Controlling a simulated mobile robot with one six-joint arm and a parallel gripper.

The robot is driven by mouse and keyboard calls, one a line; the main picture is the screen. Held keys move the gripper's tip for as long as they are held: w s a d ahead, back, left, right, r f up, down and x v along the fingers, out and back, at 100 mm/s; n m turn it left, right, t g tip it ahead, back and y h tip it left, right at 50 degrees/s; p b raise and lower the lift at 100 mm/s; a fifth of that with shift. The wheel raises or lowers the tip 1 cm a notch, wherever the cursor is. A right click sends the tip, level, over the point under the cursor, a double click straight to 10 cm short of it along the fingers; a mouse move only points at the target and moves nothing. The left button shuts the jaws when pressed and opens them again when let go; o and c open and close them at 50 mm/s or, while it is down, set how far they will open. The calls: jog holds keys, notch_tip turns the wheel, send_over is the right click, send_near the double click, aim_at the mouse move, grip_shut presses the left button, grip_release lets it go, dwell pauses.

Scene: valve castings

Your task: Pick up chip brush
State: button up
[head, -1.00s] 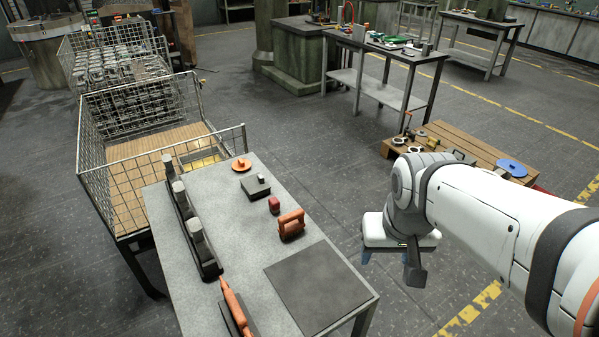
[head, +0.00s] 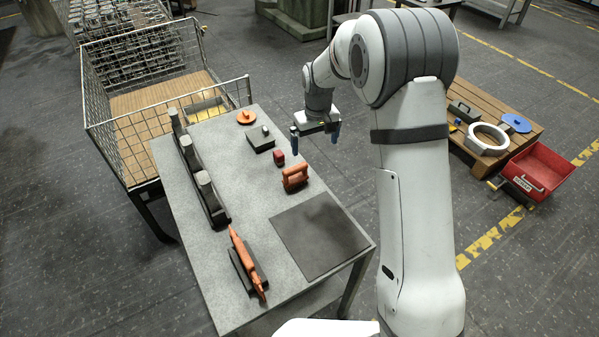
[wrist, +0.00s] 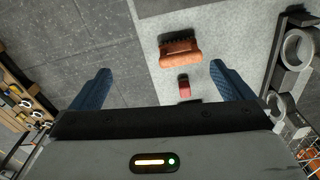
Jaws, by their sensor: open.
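An orange block-like tool with a handle (head: 295,177) lies on the grey table, near its right edge. In the wrist view it (wrist: 180,52) shows a dark, ragged, bristle-like edge, so it looks like the chip brush. My gripper (head: 315,142) is open and empty, pointing down near the table's right edge, beyond the brush in the head view. In the wrist view both blue fingers (wrist: 160,68) are apart, and the brush appears ahead between them, not touching either. Nothing hides the brush.
A small red block (head: 279,158) lies close to the brush. A dark box (head: 260,139), orange disc (head: 246,117), black rack (head: 211,200), dark mat (head: 320,235) and long orange tool (head: 243,258) share the table (head: 215,282). A wire cage (head: 103,130) stands left.

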jog(key=n+p, duration=0.1)
jog(key=n, duration=0.1)
send_near(295, 166)
jog(key=shift+g, duration=0.3)
jog(key=f, duration=0.5)
jog(key=shift+w+d, duration=0.1)
jog(key=shift+w, duration=0.25)
jog(key=shift+s+f+p, duration=0.2)
jog(key=shift+f+p, duration=1.3)
jog(key=shift+f, duration=2.45)
jog(key=c, duration=0.9)
jog(key=shift+c, duration=0.2)
notch_tip(295, 166, up, 10)
jog(key=shift+r+b, duration=0.1)
jog(key=shift+b, duration=1.15)
